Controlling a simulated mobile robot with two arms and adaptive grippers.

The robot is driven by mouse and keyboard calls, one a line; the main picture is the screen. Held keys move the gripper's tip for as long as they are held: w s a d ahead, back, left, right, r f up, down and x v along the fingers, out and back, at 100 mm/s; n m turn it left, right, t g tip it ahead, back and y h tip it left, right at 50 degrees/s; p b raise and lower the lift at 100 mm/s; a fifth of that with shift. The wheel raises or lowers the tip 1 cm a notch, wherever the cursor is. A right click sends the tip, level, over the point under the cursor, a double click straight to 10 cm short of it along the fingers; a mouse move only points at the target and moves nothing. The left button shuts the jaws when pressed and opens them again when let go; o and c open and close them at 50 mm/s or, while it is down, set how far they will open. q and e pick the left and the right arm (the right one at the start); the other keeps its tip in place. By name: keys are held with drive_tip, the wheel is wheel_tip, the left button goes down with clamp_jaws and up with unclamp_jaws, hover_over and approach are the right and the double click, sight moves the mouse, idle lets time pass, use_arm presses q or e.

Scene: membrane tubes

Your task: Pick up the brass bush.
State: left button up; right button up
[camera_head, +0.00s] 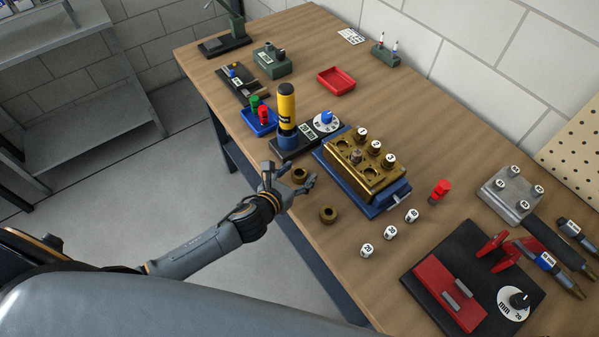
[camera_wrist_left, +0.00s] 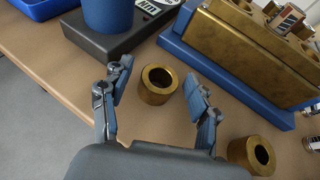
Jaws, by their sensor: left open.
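One brass bush (camera_head: 300,176) stands on the bench near its front edge, left of the brass block; it also shows in the left wrist view (camera_wrist_left: 153,93). My left gripper (camera_head: 290,173) is open, its fingers to either side of this bush in the wrist view (camera_wrist_left: 158,72). I see no finger touching it. A second brass bush (camera_head: 328,219) stands to the right, outside the fingers, and shows at the lower right of the wrist view (camera_wrist_left: 240,152). My right gripper is not in view.
A brass block (camera_head: 355,178) on a blue base (camera_head: 397,200) stands just behind the bushes. A yellow and blue tool (camera_head: 287,105) stands on a black base (camera_head: 284,154) to the left.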

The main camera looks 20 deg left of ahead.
use_arm(q)
drive_tip(key=shift+w+f, duration=0.2)
drive_tip(key=shift+w, duration=0.2)
drive_tip(key=shift+c, duration=0.2)
clamp_jaws()
drive_tip(key=shift+r, duration=0.1)
